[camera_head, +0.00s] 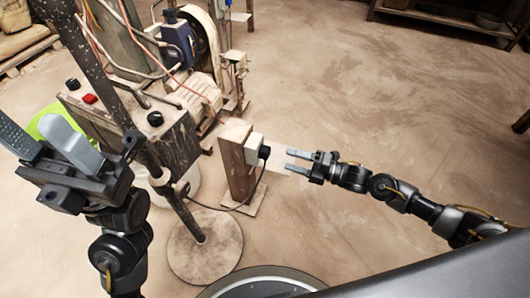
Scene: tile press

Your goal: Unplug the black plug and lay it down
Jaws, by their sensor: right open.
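The black plug (264,152) sits in a white socket box (253,148) on the side of a short wooden post (236,165). A dark cable (256,188) hangs from the plug and curves down and left towards the machine. My right gripper (288,160) is open and empty, to the right of the plug, with its fingers pointing at it. A small gap shows between fingertips and plug.
A dusty machine with a grey control box (135,130), a motor and a wheel stands behind and left of the post. A metal pole on a round base (205,245) stands in front. A second socket post (235,75) is farther back. The floor (380,110) to the right is clear.

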